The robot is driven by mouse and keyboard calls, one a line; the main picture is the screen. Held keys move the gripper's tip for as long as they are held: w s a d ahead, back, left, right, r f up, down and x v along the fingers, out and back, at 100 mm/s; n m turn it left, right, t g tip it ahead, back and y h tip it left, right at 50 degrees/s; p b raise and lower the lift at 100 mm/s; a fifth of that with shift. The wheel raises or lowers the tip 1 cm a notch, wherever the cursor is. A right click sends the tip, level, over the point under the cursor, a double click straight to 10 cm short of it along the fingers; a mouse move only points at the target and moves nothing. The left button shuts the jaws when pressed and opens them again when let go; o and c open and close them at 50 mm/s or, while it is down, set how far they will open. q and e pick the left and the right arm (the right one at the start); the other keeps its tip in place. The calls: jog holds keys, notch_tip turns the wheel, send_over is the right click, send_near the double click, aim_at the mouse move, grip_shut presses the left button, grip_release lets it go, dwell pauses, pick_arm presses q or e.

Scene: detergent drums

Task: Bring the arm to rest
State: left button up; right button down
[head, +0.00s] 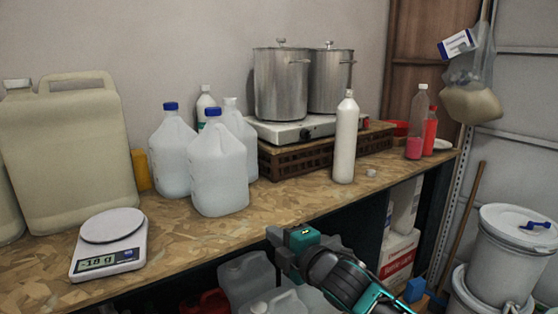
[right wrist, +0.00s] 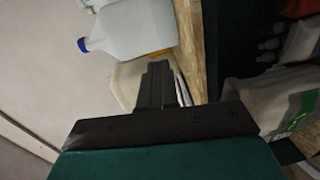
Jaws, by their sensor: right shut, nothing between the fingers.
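My right gripper (head: 278,238) is in the head view, in front of the workbench's front edge, with its arm coming in from the lower right. Its fingers are hard to make out there. In the right wrist view the fingers (right wrist: 157,84) are together with nothing between them. The gripper touches no object that I can see. My left gripper is not in view.
The chipboard bench (head: 180,244) carries a scale (head: 108,262), a large canister (head: 70,150), blue-capped jugs (head: 218,170), a white bottle (head: 345,140) and steel pots (head: 280,85). Containers (head: 250,272) stand below the bench. White drums (head: 505,250) stand at right.

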jog(key=s+d+f+m+h, duration=0.1)
jog(key=s+d+f+m, duration=0.2)
jog(key=s+f+m, duration=0.4)
jog(key=s+d+f+m+h, duration=0.2)
jog(key=s+d+f+m, duration=0.15)
jog(key=f, duration=0.45)
jog(key=s+d+f+m+g+h, duration=0.1)
jog(key=s+d+f+m+h, duration=0.1)
jog(key=s+d+f+m, duration=0.3)
jog(key=s+d+f+m+g+h, duration=0.2)
jog(key=s+d+f+m, duration=0.3)
jog(key=s, duration=0.8)
jog(key=shift+d+f+m, duration=0.35)
jog(key=shift+d+f, duration=0.35)
jog(key=shift+f, duration=0.15)
